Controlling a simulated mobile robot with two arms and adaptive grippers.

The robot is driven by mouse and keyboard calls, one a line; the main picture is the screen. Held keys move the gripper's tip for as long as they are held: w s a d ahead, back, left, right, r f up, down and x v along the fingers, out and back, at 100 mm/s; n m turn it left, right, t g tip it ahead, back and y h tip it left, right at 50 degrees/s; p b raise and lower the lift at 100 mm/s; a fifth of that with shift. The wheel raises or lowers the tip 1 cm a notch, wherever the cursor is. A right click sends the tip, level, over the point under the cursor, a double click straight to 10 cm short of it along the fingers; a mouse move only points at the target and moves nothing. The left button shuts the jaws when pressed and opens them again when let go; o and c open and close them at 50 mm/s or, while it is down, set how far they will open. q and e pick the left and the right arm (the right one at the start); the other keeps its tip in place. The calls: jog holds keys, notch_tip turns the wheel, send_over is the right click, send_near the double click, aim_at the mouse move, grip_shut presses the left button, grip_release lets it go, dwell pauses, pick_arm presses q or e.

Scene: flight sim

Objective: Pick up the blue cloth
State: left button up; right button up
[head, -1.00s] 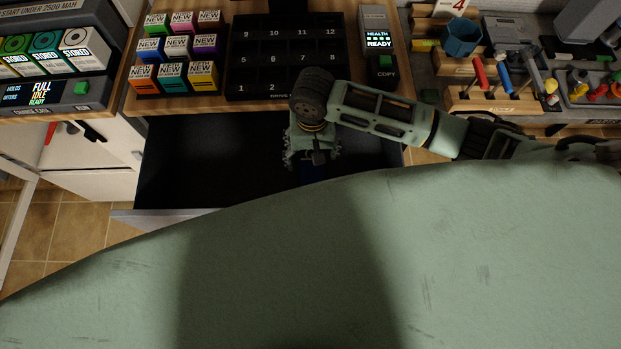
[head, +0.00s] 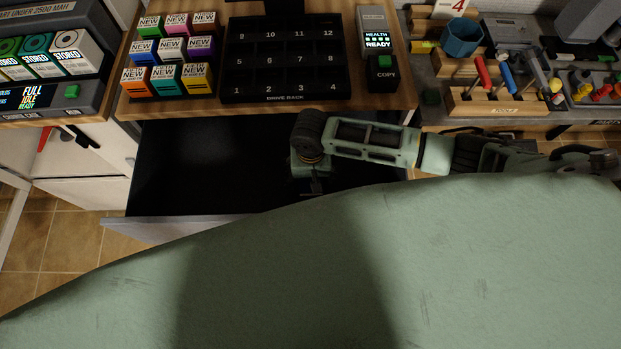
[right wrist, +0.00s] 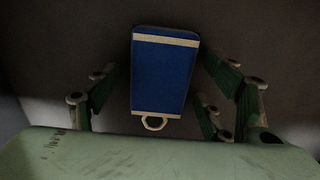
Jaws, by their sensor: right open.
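The blue cloth (right wrist: 162,78) shows in the right wrist view as a flat blue rectangle with pale bands near both ends and a small pale ring at its near end. It lies on the dark floor of an open drawer (head: 205,165). My right gripper (right wrist: 160,64) is open, with its green fingers on either side of the cloth and visible gaps between them and it. In the head view my right gripper (head: 311,184) reaches down inside the drawer, and my arm and body mostly hide the cloth there. My left gripper is not in view.
The drawer's pale front edge (head: 165,228) is nearest me. Above it is a wooden counter (head: 385,103) with a black drive rack (head: 285,60) and several coloured boxes (head: 170,50). A tool block (head: 495,100) stands at the right. The drawer's left part looks empty.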

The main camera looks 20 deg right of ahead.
jog(key=shift+c, duration=0.3)
jog(key=c, duration=1.2)
jog(key=shift+o, duration=0.2)
jog(key=shift+r, duration=0.15)
notch_tip(320, 180, up, 10)
jog(key=shift+p, duration=0.3)
jog(key=o, duration=0.5)
jog(key=c, duration=0.4)
